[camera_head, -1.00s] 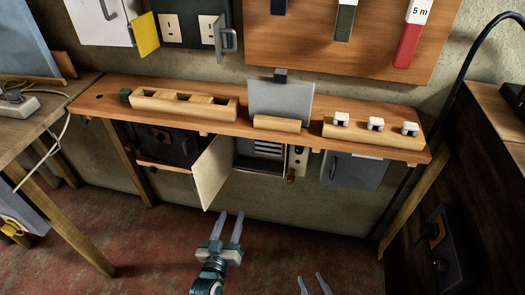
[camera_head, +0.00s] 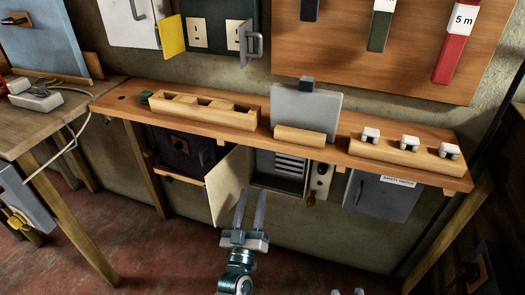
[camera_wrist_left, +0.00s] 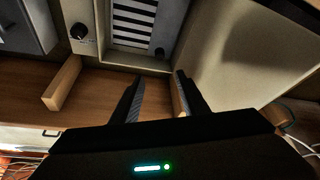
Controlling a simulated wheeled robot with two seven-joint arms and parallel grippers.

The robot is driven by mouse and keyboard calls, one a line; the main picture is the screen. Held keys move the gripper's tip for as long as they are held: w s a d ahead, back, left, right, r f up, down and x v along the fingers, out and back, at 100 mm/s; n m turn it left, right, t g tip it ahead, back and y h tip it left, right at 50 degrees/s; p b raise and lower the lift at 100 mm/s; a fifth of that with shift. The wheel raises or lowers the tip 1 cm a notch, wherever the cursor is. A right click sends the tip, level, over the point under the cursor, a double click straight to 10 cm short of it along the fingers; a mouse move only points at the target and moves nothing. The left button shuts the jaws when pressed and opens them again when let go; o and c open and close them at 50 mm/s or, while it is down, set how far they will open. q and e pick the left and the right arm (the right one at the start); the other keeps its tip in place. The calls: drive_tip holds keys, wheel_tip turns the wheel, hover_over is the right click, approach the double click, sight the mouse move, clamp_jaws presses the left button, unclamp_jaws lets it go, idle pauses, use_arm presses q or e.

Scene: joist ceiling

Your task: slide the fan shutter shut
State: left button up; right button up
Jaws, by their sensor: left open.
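Under the shelf is an open box with a pale slatted panel (camera_head: 291,164), which I take to be the fan shutter. The box's cream door (camera_head: 228,185) stands swung open to the left. My left gripper (camera_head: 250,192) is open and empty, in front of the box beside the door. In the left wrist view its fingers (camera_wrist_left: 159,76) point at the box's edge, apart from the knob. Only my right gripper's fingertips (camera_head: 348,292) show, spread apart.
The wooden shelf (camera_head: 230,133) above carries a slotted block, a grey upright plate (camera_head: 306,108) and a rack (camera_head: 400,157) with white pieces. A control panel with knobs (camera_head: 321,180) and a grey box (camera_head: 383,195) are right of the open box. The floor below is clear.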

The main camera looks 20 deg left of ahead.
use_arm(q)
drive_tip(key=b+x, duration=0.1)
drive_tip(key=x, duration=1.6)
use_arm(e)
drive_tip(key=shift+s+a+r+t+y, duration=0.1)
drive_tip(key=shift+s+r+t+y, duration=0.15)
drive_tip(key=shift+r+t, duration=0.45)
drive_tip(key=shift+s+a+r+t+y, duration=0.15)
drive_tip(key=shift+s+r+t, duration=0.2)
drive_tip(key=shift+r, duration=0.7)
drive_tip(key=shift+s+a+r+t+y, duration=0.1)
drive_tip(key=shift+s+r+t+y, duration=0.1)
drive_tip(key=shift+r+t, duration=0.5)
drive_tip(key=shift+r, duration=0.15)
use_arm(q)
drive_tip(key=shift+s+d, duration=0.1)
clamp_jaws()
use_arm(e)
drive_tip(key=shift+g, duration=0.25)
